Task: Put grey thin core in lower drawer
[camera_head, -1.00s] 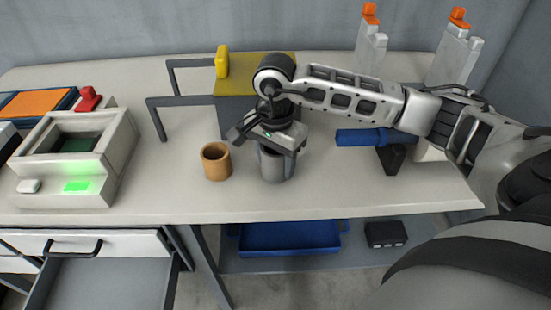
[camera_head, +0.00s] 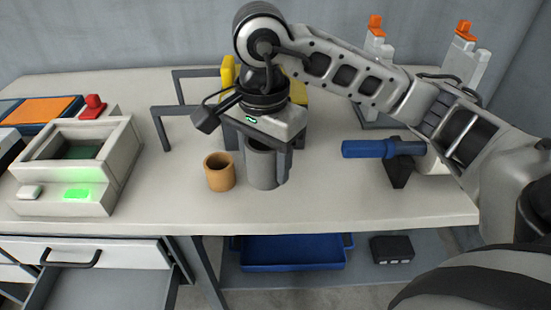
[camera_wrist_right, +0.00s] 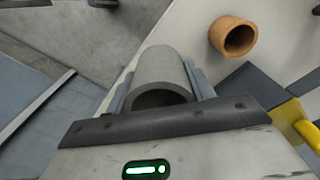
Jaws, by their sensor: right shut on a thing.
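The grey thin core (camera_head: 262,166) is an upright hollow cylinder near the middle of the table (camera_head: 330,205). My right gripper (camera_head: 266,158) is over it from above and shut on it. In the right wrist view the core (camera_wrist_right: 161,72) sits between the two fingers (camera_wrist_right: 160,88). Whether its bottom clears the tabletop is hard to tell. A grey drawer (camera_head: 105,291) stands pulled out at the lower left, beneath a white drawer front (camera_head: 120,252) with a black handle. My left gripper is not in view.
An orange-brown core (camera_head: 219,174) stands just left of the grey one. A beige box with a green light (camera_head: 70,195) is on the left. A blue cylinder (camera_head: 368,149) lies on a stand at right. A blue tray (camera_head: 292,257) is on the shelf below.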

